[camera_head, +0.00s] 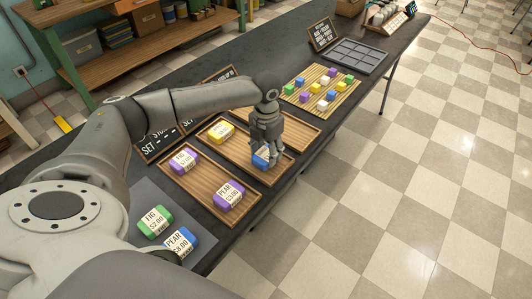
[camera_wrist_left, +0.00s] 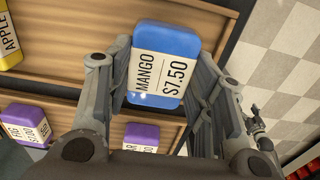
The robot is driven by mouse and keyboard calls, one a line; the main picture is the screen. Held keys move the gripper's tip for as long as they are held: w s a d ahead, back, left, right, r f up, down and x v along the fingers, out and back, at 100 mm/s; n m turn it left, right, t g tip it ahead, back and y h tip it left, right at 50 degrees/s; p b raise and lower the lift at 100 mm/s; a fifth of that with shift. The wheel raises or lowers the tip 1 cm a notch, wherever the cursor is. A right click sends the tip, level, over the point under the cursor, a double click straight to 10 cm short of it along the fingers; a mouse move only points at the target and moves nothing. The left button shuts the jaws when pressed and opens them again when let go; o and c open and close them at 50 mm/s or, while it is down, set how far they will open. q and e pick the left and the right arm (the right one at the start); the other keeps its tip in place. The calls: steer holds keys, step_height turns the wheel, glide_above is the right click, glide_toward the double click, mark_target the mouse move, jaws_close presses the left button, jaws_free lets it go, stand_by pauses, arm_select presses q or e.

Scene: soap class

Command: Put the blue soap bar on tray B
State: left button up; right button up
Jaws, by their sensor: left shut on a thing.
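The blue soap bar (camera_head: 261,160) is between the fingers of my left gripper (camera_head: 266,146), over the right end of a wooden tray (camera_head: 238,152). In the left wrist view, my left gripper (camera_wrist_left: 165,85) is shut on the blue bar (camera_wrist_left: 166,50), whose label reads MANGO $7.50. The head view does not clearly show whether the bar touches the tray. A yellow soap bar (camera_head: 220,131) lies at that tray's left end. The nearer wooden tray (camera_head: 205,181) holds two purple bars (camera_head: 184,160) (camera_head: 228,194). I cannot read which tray is B. My right gripper is not in view.
A grey mat (camera_head: 147,205) in front holds a green bar (camera_head: 155,220) and another blue bar (camera_head: 180,242). Dark signs (camera_head: 160,145) stand behind the trays. A wooden board (camera_head: 340,100) with several small coloured cubes and a grey compartment tray (camera_head: 352,56) are farther along the table.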

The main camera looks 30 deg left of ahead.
mark_target(266, 153)
arm_select(q)
steer(key=shift+f, duration=0.75)
steer(key=o, duration=1.2)
steer(key=shift+f, duration=0.15)
steer(key=shift+c, duration=0.2)
step_height(266, 153, up, 12)
steer(key=shift+r, duration=0.2)
